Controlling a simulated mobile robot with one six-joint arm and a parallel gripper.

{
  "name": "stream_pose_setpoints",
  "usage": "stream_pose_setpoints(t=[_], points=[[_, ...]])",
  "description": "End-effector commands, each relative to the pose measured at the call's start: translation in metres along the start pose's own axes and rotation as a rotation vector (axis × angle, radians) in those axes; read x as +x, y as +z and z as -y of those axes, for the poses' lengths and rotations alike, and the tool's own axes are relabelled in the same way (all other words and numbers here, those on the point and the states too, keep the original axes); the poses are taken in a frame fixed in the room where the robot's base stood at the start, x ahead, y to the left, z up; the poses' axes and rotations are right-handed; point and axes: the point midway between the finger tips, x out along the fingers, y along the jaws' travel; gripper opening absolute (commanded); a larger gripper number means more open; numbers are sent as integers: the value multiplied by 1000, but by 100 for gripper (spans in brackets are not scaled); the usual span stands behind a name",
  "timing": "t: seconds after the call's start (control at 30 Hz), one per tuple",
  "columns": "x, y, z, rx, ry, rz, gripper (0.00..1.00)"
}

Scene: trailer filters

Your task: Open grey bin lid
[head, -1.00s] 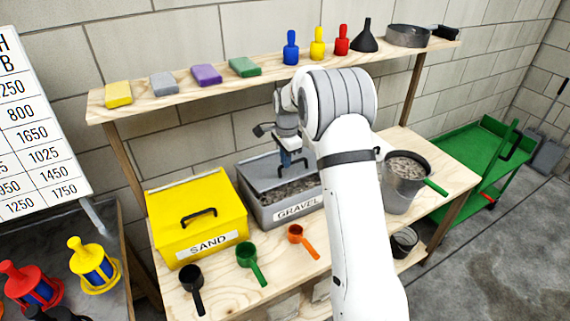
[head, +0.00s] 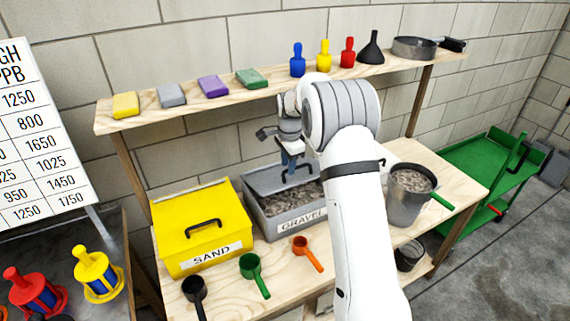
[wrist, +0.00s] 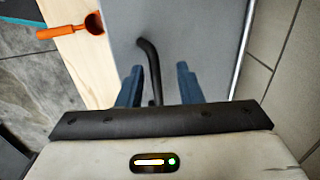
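The grey bin (head: 272,220), labelled GRAVEL, stands on the workbench beside the yellow SAND bin. Its grey lid (head: 262,181) is tilted up towards the wall, and gravel (head: 295,200) shows inside. My gripper (head: 288,168) is at the lid's black handle, partly hidden by my arm in the head view. In the wrist view the blue fingers of my gripper (wrist: 158,78) stand apart, with the dark handle (wrist: 151,62) between them and gaps visible beside it. The lid (wrist: 190,35) fills the middle of that view.
The yellow bin (head: 190,240) is shut, left of the grey bin. Black, green (head: 252,268) and orange (head: 302,246) scoops lie in front. A gravel bucket (head: 408,200) stands right. A shelf (head: 190,110) with sponges and bottles runs above the bins.

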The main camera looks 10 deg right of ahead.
Motion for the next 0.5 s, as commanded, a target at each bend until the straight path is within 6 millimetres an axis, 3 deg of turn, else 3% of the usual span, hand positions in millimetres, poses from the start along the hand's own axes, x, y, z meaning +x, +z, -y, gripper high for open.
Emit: stream_pose_setpoints(t=[0.13,0.5], points=[[-12,0,0,0,-3,-1,33],[-70,1,-3,0,-4,-1,33]])
